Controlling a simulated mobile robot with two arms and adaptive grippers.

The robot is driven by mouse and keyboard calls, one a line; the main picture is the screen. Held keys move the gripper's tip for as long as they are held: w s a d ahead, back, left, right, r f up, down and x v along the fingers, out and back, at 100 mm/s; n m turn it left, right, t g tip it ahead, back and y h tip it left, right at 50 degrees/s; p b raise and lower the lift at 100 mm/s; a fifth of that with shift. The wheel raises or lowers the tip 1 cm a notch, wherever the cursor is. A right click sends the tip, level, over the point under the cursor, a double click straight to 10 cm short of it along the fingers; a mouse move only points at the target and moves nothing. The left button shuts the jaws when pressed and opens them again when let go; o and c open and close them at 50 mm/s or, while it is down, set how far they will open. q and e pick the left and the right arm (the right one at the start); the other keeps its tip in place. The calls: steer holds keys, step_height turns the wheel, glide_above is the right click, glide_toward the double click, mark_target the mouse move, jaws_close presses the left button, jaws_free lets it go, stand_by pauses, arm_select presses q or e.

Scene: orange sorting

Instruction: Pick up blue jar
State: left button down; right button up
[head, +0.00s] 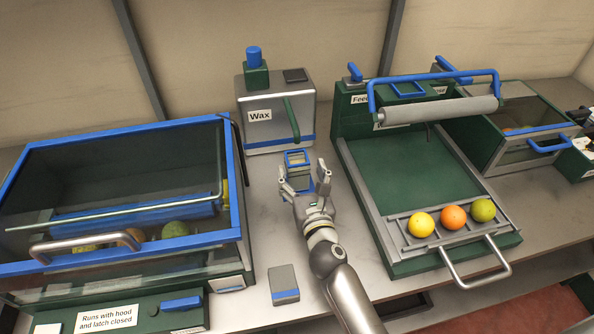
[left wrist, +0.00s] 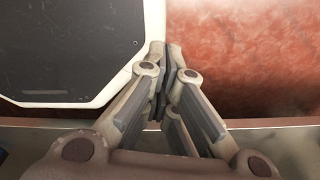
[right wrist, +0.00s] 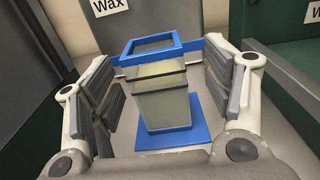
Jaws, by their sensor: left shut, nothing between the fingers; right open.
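The blue jar (head: 298,168) has a square blue rim and a clear, pale body. It stands upright on a blue base plate in front of the Wax machine. In the right wrist view the jar (right wrist: 162,100) is between the open fingers, with gaps visible on both sides. My right gripper (head: 305,192) is open just in front of the jar and partly covers its lower part in the head view. My left gripper (left wrist: 168,62) is shut and empty in the left wrist view, away from the jar. It does not show in the head view.
The Wax machine (head: 263,130) with a green lever stands behind the jar. A blue-framed hood box (head: 232,160) is left, and a green feed tray (head: 400,175) holding several citrus fruits is right. A grey and blue block (head: 283,281) lies near the front edge.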

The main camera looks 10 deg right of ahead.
mark_target(299, 172)
steer(key=w, duration=0.3)
steer(key=shift+w+a+f, duration=0.25)
steer(key=shift+w, duration=0.1)
steer(key=shift+w+f, duration=0.1)
steer(key=shift+w, duration=0.1)
steer(key=shift+s, duration=0.1)
steer(key=shift+c, duration=1.6)
steer(key=c, duration=0.7)
steer(key=shift+c, duration=1.1)
arm_select(q)
steer(key=shift+w+f, duration=0.15)
steer(key=shift+w, duration=0.45)
steer(key=shift+d, duration=0.1)
arm_select(e)
steer(key=shift+r, duration=0.2)
